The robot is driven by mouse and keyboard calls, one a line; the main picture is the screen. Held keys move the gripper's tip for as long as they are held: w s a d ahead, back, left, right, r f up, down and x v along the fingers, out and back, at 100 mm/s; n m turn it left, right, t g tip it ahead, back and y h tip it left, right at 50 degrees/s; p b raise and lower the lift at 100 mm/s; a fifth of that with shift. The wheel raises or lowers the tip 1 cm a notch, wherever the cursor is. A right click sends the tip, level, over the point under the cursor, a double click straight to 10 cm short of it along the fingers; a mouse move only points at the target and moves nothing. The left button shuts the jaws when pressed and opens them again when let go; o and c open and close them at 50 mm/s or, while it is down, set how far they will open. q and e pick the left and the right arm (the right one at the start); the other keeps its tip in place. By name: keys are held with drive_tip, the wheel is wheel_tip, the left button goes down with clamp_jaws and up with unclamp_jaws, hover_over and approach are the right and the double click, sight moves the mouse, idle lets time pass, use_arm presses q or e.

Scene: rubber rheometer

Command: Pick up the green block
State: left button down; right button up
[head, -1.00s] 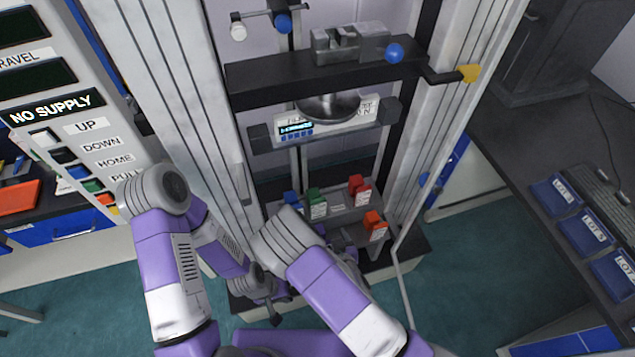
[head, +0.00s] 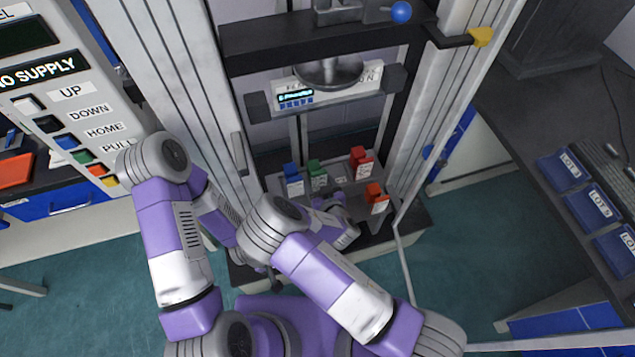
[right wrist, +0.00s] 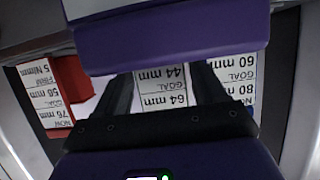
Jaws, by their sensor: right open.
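The green block (head: 316,168) stands upright on the grey shelf of the tall machine in the head view, with a white label on its front. My right gripper (head: 322,204) is just in front of it, partly hidden by my wrist. In the right wrist view my right gripper (right wrist: 163,90) is open. A white label (right wrist: 163,86) reading 44 mm and 64 mm, upside down, shows between its fingers; the block's green body is hidden there. I cannot tell whether the fingers touch it. My left gripper (head: 274,281) hangs low before the machine, its jaws unclear.
The red block (right wrist: 72,82) is close beside a finger in the right wrist view. A scale with a bowl (head: 328,75) hangs above.

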drive_tip(key=c, duration=0.9)
